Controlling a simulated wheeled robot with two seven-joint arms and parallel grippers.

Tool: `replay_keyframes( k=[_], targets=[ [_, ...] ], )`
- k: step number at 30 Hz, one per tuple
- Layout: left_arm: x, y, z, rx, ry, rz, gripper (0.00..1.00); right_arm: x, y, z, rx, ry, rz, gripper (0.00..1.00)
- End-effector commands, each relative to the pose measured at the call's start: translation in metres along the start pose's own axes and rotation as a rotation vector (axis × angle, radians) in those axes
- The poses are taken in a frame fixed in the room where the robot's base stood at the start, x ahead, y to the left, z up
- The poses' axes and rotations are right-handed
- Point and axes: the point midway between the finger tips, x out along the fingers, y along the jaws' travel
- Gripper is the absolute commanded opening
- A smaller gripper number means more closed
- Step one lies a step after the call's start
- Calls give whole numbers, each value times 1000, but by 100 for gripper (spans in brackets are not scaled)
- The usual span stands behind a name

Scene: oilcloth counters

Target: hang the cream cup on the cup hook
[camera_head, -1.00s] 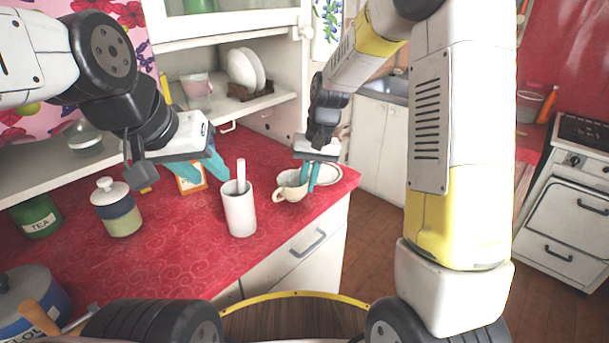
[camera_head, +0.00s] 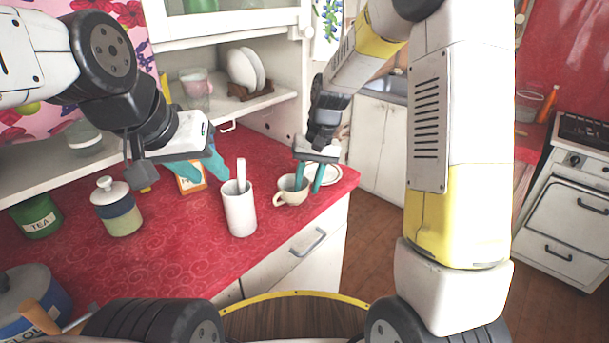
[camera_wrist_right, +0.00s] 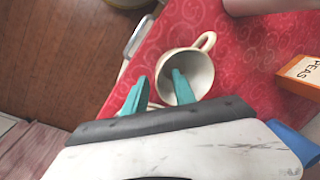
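The cream cup (camera_head: 291,192) stands upright on the red counter near its right corner, its handle toward the front left. It also shows in the right wrist view (camera_wrist_right: 199,72). My right gripper (camera_head: 309,180) is open over the cup's far right side. In the right wrist view one fingertip is inside the cup and the other outside, with the cup's wall between them and gaps beside it. I cannot make out the cup hook.
A white holder (camera_head: 240,212) with a stick in it stands left of the cup. A white plate (camera_head: 327,174) lies behind the cup. A lidded jar (camera_head: 120,214) and green tea tin (camera_head: 37,216) stand left. The counter's (camera_head: 160,258) front middle is clear.

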Motion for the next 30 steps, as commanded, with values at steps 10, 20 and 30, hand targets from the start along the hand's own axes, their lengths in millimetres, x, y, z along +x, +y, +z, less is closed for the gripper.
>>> replay_keyframes(
  k=[10, 20, 30],
  targets=[
    [0, 0, 0, 0, 0, 0, 36, -73, 0, -1, -1, 5, 0, 32],
    [0, 0, 0, 0, 0, 0, 36, -114, 1, 2, 0, 7, -1, 32],
    [0, 0, 0, 0, 0, 0, 36, -180, 24, 80, -14, 214, 0, 32]
  ],
)
